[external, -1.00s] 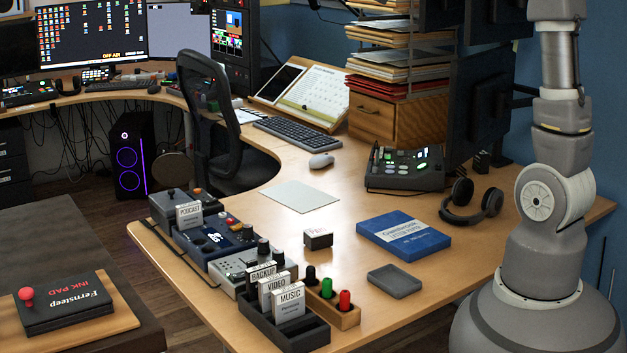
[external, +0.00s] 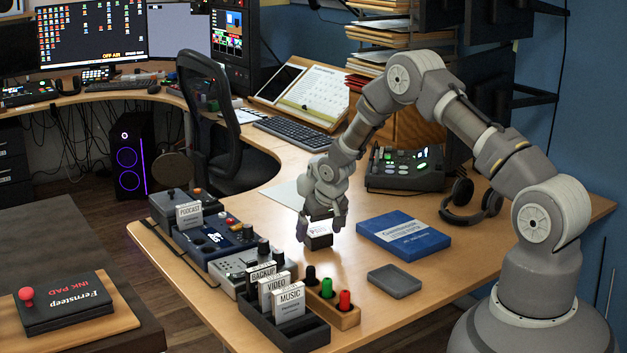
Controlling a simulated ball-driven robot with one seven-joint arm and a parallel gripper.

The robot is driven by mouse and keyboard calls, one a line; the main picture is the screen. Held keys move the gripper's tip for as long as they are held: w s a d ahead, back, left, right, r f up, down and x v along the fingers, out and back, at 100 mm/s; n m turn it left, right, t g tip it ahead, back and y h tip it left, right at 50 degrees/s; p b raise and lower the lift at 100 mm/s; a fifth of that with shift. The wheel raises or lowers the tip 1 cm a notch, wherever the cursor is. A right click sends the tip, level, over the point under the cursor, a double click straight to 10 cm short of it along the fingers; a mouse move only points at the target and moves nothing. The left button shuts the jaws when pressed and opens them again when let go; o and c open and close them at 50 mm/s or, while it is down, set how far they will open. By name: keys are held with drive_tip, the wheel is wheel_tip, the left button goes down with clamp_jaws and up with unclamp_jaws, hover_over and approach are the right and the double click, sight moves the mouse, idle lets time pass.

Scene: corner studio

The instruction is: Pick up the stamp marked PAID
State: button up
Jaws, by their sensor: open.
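A small dark block with a white, faintly lettered top (external: 319,241) sits on the desk, left of the blue box. It looks like the stamp, but its lettering is too small to read surely as PAID. My gripper (external: 320,231) points down over this block with its fingers open, one on the left and one on the right of it. I cannot tell whether the fingers touch it.
A blue paper box (external: 403,235) and a small grey tray (external: 394,282) lie to the right. A wooden holder (external: 346,318) with black, green and red-topped pieces and a dark card rack (external: 318,336) stand in front. Headphones (external: 472,200) lie farther right. An ink pad (external: 65,302) lies at left.

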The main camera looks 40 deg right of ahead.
drive_tip(key=shift+x, duration=1.05)
drive_tip(key=c, duration=1.1)
drive_tip(key=shift+o, duration=0.2)
drive_tip(key=shift+r, duration=0.1)
